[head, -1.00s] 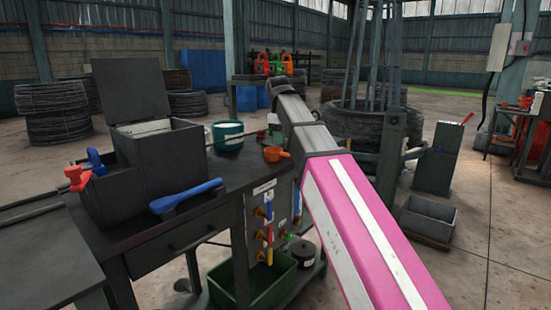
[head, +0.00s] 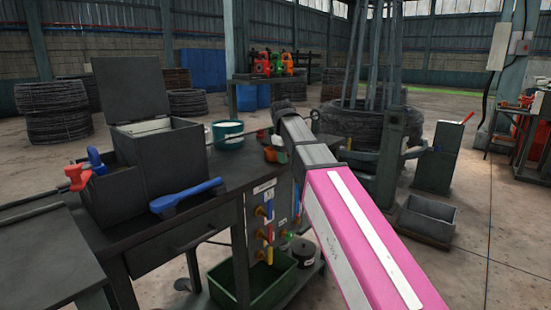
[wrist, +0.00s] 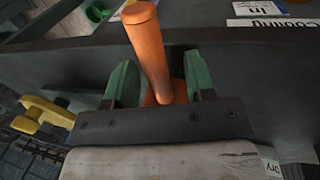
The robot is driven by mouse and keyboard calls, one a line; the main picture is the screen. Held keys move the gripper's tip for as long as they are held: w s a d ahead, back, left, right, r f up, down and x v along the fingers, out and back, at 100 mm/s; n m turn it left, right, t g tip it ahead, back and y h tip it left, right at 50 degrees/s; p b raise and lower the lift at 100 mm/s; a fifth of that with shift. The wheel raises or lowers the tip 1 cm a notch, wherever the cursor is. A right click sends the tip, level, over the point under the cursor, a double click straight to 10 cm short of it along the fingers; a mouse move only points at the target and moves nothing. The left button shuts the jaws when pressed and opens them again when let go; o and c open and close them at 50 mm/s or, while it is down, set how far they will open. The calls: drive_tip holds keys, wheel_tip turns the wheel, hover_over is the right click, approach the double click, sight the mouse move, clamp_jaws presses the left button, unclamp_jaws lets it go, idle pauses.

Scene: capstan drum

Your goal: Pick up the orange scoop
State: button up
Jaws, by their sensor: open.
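The orange scoop (head: 270,154) lies at the right end of the dark workbench in the head view, partly hidden behind my arm. In the wrist view its thick orange handle (wrist: 147,45) runs between the two green fingers of my gripper (wrist: 158,68). The fingers are open, one on each side of the scoop, with visible gaps beside the handle. The lower part of the scoop is hidden behind the dark gripper body.
The workbench (head: 225,183) also carries a dark lidded box (head: 165,155), a teal-and-white pot (head: 228,134) and a blue-handled tool (head: 185,196). A green bin (head: 255,285) sits below. Coloured valves and labels line the bench's right side.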

clamp_jaws()
wheel_tip(320, 180, up, 10)
drive_tip(key=shift+r, duration=0.1)
idle(0.5)
